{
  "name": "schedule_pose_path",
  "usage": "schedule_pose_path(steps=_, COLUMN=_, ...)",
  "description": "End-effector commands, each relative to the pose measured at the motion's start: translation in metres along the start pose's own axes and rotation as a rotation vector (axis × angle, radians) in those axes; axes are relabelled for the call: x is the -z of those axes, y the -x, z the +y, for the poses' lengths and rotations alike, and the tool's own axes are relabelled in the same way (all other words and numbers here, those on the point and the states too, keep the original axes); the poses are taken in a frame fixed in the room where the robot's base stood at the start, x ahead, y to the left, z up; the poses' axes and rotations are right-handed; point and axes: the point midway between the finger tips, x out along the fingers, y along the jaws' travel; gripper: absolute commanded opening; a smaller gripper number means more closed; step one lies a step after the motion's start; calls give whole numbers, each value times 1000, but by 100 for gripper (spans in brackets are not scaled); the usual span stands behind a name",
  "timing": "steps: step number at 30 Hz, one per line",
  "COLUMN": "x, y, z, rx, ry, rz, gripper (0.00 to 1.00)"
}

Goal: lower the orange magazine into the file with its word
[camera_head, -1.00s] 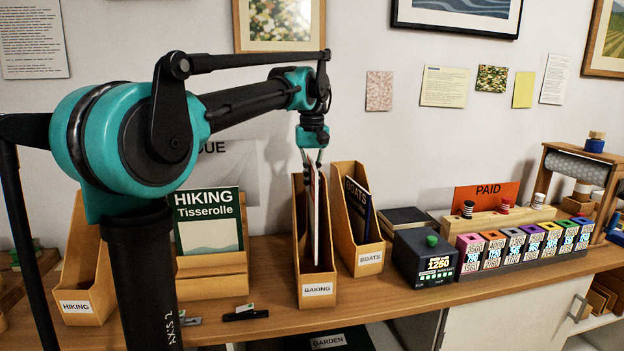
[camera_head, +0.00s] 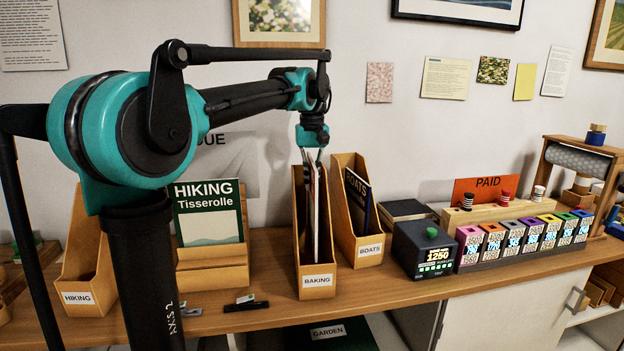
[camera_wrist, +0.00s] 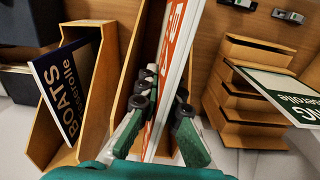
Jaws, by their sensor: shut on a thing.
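My gripper (camera_head: 313,163) points down over the file labelled BAKING (camera_head: 318,282) and is shut on the orange magazine. The magazine (camera_wrist: 172,62) shows in the wrist view as a thin upright slab with an orange face and white lettering, between my gripper's fingers (camera_wrist: 160,103). In the head view it is nearly edge-on, with its lower part inside the BAKING file. Its bottom edge is hidden by the file's front. The word on it is cut off and not readable.
The BOATS file (camera_head: 370,250), holding a dark blue magazine (camera_head: 357,200), stands close on the right. The HIKING file (camera_head: 78,297) and a stepped stand (camera_head: 212,280) with a green HIKING magazine (camera_head: 208,213) are on the left. A dark box with a display (camera_head: 424,250) stands further right.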

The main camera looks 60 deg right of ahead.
Motion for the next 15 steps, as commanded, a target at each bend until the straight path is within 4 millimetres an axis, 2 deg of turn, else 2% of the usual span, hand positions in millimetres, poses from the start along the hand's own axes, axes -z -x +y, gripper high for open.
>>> schedule_pose_path(steps=15, x=0, y=-19, z=0, rx=0, ry=0, rz=0, gripper=0)
